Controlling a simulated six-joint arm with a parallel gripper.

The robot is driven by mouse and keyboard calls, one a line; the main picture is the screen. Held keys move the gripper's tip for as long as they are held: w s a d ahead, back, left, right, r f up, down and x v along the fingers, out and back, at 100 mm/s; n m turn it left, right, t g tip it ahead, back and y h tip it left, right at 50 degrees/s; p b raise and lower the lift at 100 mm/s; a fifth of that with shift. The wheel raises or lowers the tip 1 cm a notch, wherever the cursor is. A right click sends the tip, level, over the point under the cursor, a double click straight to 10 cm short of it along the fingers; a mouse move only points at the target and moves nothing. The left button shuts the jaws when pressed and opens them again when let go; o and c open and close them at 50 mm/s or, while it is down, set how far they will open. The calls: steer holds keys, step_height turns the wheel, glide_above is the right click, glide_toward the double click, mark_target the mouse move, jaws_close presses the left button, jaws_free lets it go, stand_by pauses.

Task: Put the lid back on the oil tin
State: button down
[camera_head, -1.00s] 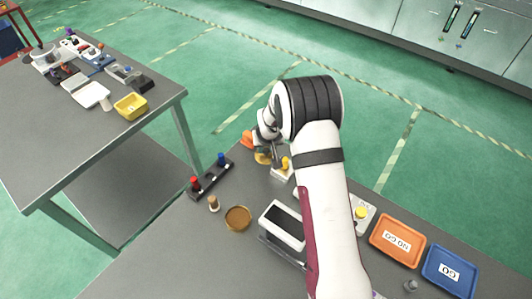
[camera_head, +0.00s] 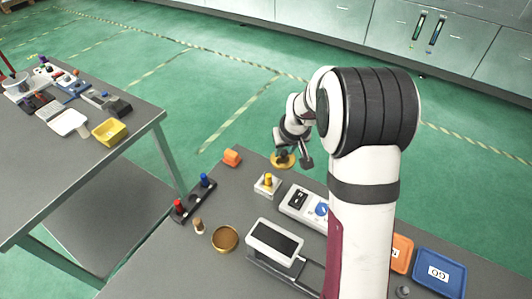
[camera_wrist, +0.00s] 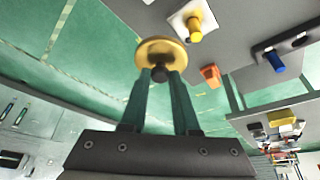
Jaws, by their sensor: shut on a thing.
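The lid is a gold disc (camera_head: 284,161) with a dark knob. My gripper (camera_head: 286,150) is shut on the knob and holds the lid in the air by the table's far edge. In the wrist view the lid (camera_wrist: 160,46) lies at the fingertips of my gripper (camera_wrist: 162,76), its knob between them. The oil tin (camera_head: 225,239) looks like a round, open gold tin with brown inside, standing on the near part of the table, apart from the lid. The tin does not show in the wrist view.
A block with a yellow knob (camera_head: 267,184) and an orange block (camera_head: 231,158) stand near the lid. A rack with red and blue knobs (camera_head: 193,198), a cork-like peg (camera_head: 198,226) and a white dark-topped device (camera_head: 274,241) surround the tin. Orange and blue trays (camera_head: 440,276) lie right.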

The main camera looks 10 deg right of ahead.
steer(key=shift+s+d+r, duration=0.25)
steer(key=s+a+f+n+g+y, duration=0.1)
steer(key=s+a+n+g+y, duration=0.1)
steer(key=s+a+n, duration=0.65)
steer(key=s+a+f+n+g+y, duration=0.1)
steer(key=s+a+n+g+y, duration=0.2)
steer(key=s+a+n, duration=0.55)
steer(key=shift+n+h, duration=0.3)
steer(key=shift+n, duration=0.2)
steer(key=shift+w+a+f, duration=0.4)
steer(key=shift+f, duration=0.6)
steer(key=shift+w+a+f, duration=0.45)
steer(key=shift+f, duration=0.5)
steer(key=shift+w+a+f, duration=0.4)
steer(key=shift+f, duration=0.6)
steer(key=shift+f, duration=0.15)
steer(key=shift+c, duration=0.5)
jaws_free()
